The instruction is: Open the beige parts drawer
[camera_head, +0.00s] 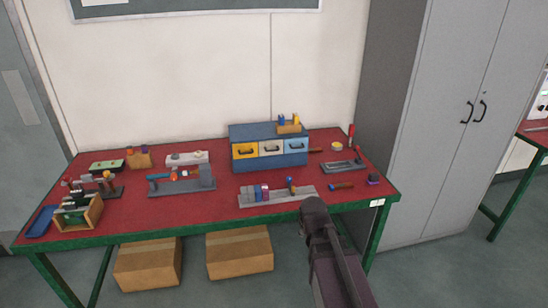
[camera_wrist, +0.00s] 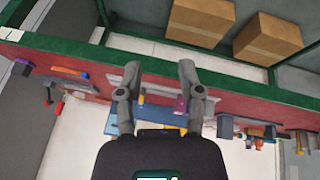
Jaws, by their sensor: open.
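The beige drawer (camera_head: 271,148) is the middle one of three in a blue cabinet (camera_head: 268,132) on the red-topped table. It sits between a yellow drawer (camera_head: 245,151) and a light blue drawer (camera_head: 296,146). All three fronts look flush, so the beige drawer appears shut. My gripper (camera_head: 313,205) is over the table's front edge, in front and right of the cabinet, apart from it. In the wrist view my gripper (camera_wrist: 160,72) has its fingers spread, with nothing held. There, part of the blue cabinet (camera_wrist: 160,117) shows between and behind the fingers; the beige front cannot be made out.
A grey fixture (camera_head: 277,195) with coloured rings stands in front of the cabinet. A small wooden block (camera_head: 289,128) with coloured pieces sits on top of it. A grey tray (camera_head: 343,166) and screwdriver lie to the right. Another fixture (camera_head: 182,182) stands left. Cardboard boxes (camera_head: 240,254) are below.

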